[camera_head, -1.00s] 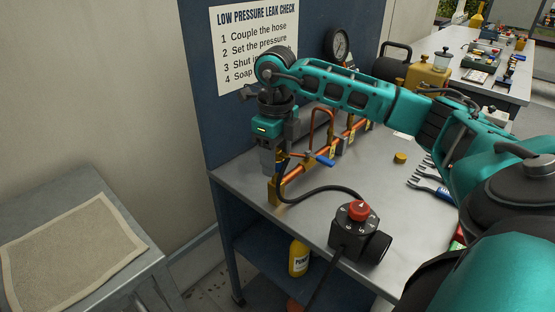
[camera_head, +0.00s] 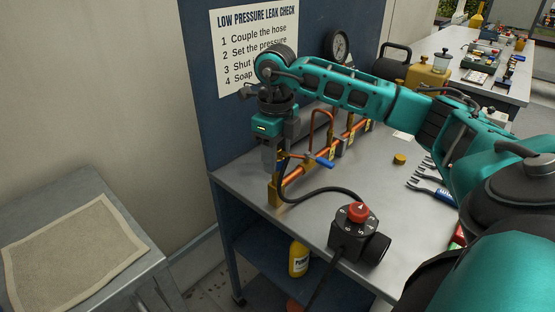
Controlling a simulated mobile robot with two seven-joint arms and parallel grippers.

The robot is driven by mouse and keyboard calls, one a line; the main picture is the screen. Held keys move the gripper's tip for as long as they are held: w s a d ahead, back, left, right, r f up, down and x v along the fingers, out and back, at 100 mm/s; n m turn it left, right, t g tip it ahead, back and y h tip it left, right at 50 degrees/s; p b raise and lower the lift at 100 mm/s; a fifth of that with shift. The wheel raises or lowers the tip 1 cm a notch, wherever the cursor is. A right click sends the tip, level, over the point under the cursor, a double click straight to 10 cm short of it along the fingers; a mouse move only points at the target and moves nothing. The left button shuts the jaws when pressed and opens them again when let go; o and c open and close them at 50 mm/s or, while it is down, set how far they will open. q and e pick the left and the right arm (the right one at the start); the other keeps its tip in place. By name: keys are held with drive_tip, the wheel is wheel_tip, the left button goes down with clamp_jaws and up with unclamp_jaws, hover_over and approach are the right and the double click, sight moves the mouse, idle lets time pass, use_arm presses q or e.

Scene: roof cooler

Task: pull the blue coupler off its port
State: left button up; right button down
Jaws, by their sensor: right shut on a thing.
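My right gripper (camera_head: 271,158) points down at the left end of the copper pipe rig (camera_head: 300,173) on the grey bench. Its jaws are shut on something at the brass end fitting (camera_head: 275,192). The blue coupler is mostly hidden by the jaws, so I cannot tell whether it is still seated on its port. A black hose (camera_head: 322,189) runs from beside the jaws to a black regulator (camera_head: 359,235) with a red knob. A blue valve lever (camera_head: 325,161) sticks out right of the gripper. My left gripper is not in view.
A blue back panel with an instruction sheet (camera_head: 255,45) stands close behind my gripper. A brass cap (camera_head: 400,159) and blue-handled brushes (camera_head: 443,194) lie to the right. A yellow bottle (camera_head: 298,259) stands on the lower shelf. A mat (camera_head: 75,240) lies on the left table.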

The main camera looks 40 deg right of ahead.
drive_tip(key=shift+r+p, duration=2)
drive_tip(key=shift+r, duration=0.6)
drive_tip(key=shift+f, duration=0.1)
